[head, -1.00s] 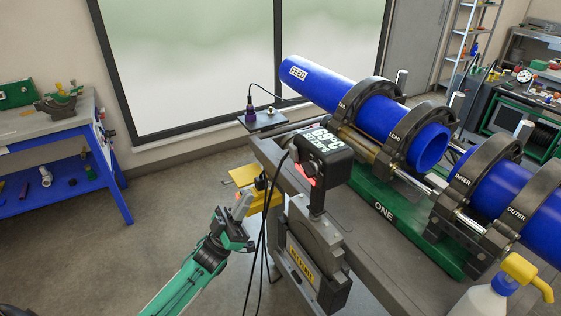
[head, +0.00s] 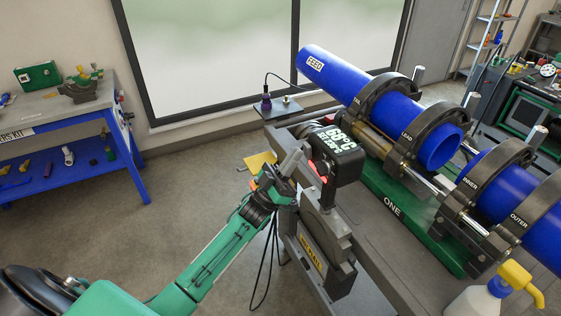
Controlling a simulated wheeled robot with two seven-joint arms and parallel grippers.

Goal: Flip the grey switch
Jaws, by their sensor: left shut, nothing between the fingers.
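The hot plate unit (head: 324,235) hangs at the near left side of the cart, with a black display head (head: 337,150) on top that shows a temperature and a set value. My left gripper (head: 294,157) is shut and empty, its fingers pointing up just left of the display head. Whether it touches the unit I cannot tell. A small plate (head: 290,110) at the cart's far corner carries a purple plug and a small metallic knob (head: 286,99). I cannot tell for sure which part is the grey switch; my gripper may hide it. My right gripper is out of view.
Blue pipes (head: 350,75) lie in dark clamps on a green base (head: 395,205) at the right. A spray bottle (head: 490,297) stands at the lower right. Black cables hang by the unit. A blue workbench (head: 70,150) stands left, with open floor between.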

